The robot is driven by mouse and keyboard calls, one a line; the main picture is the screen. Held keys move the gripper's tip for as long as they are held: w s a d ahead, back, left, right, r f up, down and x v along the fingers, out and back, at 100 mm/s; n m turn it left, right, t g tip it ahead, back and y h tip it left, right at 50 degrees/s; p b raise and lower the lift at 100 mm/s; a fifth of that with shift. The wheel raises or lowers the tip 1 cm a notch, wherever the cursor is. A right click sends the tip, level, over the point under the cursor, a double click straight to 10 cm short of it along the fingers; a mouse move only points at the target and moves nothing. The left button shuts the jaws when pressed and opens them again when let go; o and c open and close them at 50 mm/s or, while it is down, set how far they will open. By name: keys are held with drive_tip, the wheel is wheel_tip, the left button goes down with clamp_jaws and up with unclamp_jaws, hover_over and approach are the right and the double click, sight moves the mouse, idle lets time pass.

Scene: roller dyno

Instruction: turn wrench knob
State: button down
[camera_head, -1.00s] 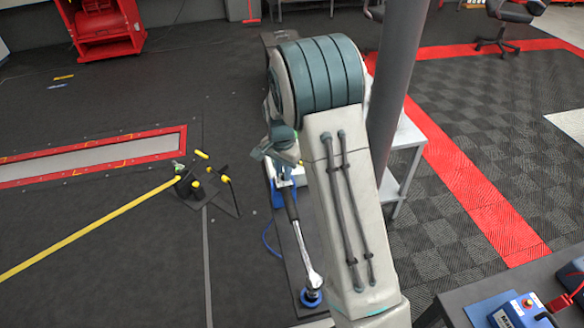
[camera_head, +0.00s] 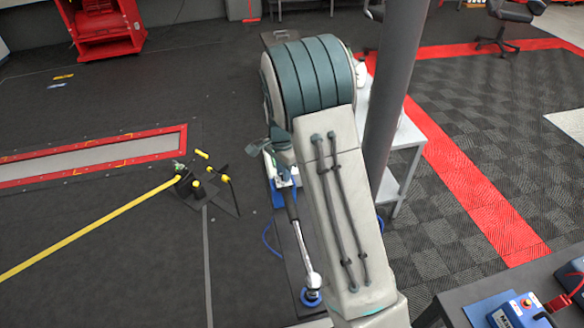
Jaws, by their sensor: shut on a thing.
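A torque wrench (camera_head: 301,240) with a black handle and a chrome shaft lies along a dark bench, its head at a blue round fitting (camera_head: 311,297) at the near end. My gripper (camera_head: 285,182) is at the far end of the wrench handle, shut on that end, where the knob is. The knob itself is too small and too covered by the gripper to make out. My arm hides the area to the right of the wrench.
A white table (camera_head: 408,135) stands behind my arm on the right. A dark bench with a blue device (camera_head: 515,310) is at the lower right. A black stand with yellow-tipped parts (camera_head: 197,185) stands on the floor to the left. Open floor lies left of the wrench.

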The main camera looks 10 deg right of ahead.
drive_tip(key=c, duration=1.3)
unclamp_jaws()
drive_tip(key=shift+c, duration=0.2)
wheel_tip(320, 180, up, 14)
drive_tip(key=shift+s, duration=0.1)
drive_tip(key=s+r+n+t+p, duration=0.2)
drive_tip(key=s+n, duration=1)
drive_tip(key=s, duration=1.5)
drive_tip(key=shift+d+r+t, duration=0.2)
drive_tip(key=shift+r+t, duration=0.2)
drive_tip(key=shift+r, duration=0.55)
